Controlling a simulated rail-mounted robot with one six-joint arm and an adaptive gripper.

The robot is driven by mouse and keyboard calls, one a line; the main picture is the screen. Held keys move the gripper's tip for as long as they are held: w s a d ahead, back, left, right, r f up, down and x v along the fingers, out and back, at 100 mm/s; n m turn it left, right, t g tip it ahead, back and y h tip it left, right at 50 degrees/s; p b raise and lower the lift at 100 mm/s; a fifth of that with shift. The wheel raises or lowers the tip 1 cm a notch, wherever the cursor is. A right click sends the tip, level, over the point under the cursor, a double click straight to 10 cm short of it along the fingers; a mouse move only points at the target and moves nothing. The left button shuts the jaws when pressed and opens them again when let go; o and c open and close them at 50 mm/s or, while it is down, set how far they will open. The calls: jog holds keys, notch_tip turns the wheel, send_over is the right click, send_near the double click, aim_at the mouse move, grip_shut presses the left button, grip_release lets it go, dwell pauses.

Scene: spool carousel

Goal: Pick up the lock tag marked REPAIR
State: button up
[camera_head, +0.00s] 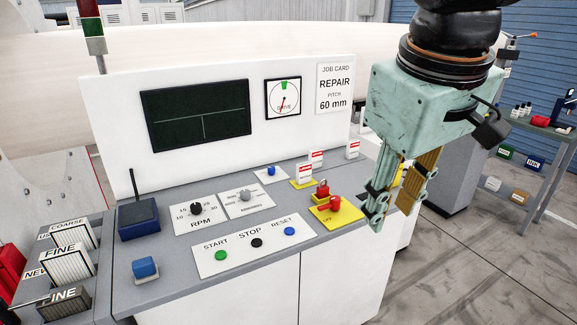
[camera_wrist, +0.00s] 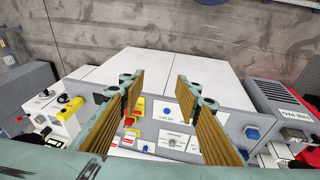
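Three small white lock tags with red tops stand on the console: a front one (camera_head: 304,174), a middle one (camera_head: 316,160) and a right one (camera_head: 352,150). Their lettering is too small to read, so I cannot tell which is marked REPAIR. My gripper (camera_head: 391,212) is open and empty, pointing down above the console's right end, to the right of the tags and apart from them. In the wrist view its two fingers (camera_wrist: 155,82) are spread wide with nothing between them.
A red padlock-like switch (camera_head: 331,203) on a yellow plate (camera_head: 345,215) lies left of my gripper. The upright panel carries a job card (camera_head: 336,88) reading REPAIR, pitch 60 mm.

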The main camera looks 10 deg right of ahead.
jog(key=w+r+n+h+p, duration=0.1)
jog(key=w+r+n+p, duration=0.3)
jog(key=w, duration=1.1)
jog(key=n+g+h+p, duration=0.1)
jog(key=n+h+p, duration=0.3)
jog(key=n+p, duration=1)
send_over(301, 165)
jog(key=s+a, duration=0.2)
jog(key=a, duration=0.3)
notch_tip(301, 165, down, 18)
jog(key=shift+w+a+f, duration=0.15)
jog(key=shift+a+f, duration=0.1)
jog(key=shift+f, duration=0.25)
jog(key=shift+f, duration=0.1)
jog(key=x, duration=0.7)
jog(key=shift+d, duration=0.15)
jog(key=shift+w+d+f+p, duration=0.15)
jog(key=shift+d+f+p, duration=0.15)
jog(key=shift+f, duration=0.25)
